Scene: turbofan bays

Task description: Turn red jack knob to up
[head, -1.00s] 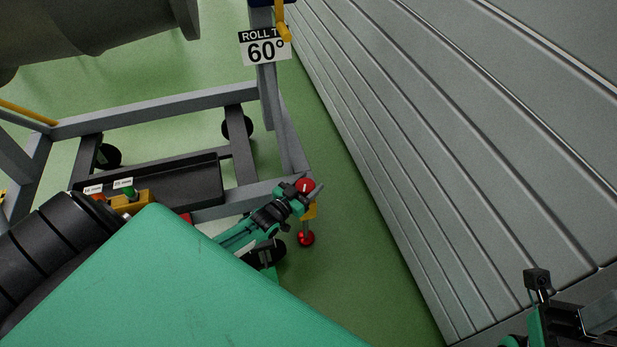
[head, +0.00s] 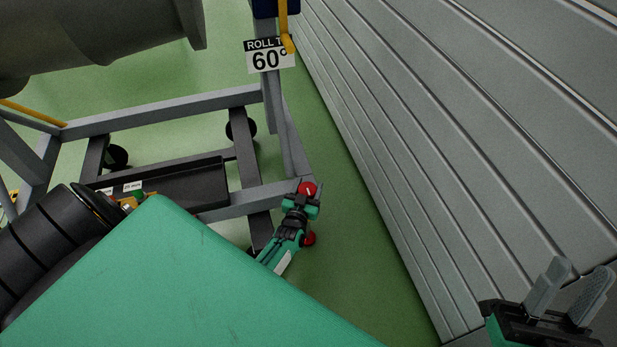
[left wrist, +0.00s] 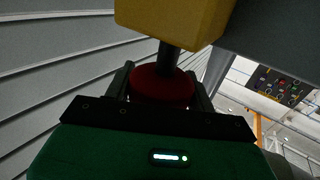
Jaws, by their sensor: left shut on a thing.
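The red jack knob (head: 307,188) sits at the lower end of the cart's upright in the head view, with a small light mark on its top. My left gripper (head: 305,192) has its fingers on either side of it, shut on it. In the left wrist view the red knob (left wrist: 162,85) is between the two fingers (left wrist: 163,92), with a dark stem joining it to a yellow block (left wrist: 175,20). A red ball (head: 309,239) shows beside my left wrist, partly hidden. My right gripper (head: 568,292) is open and empty at the lower right.
A grey slatted wall (head: 450,130) stands close on the right. A strip of green floor (head: 350,240) lies clear between them.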

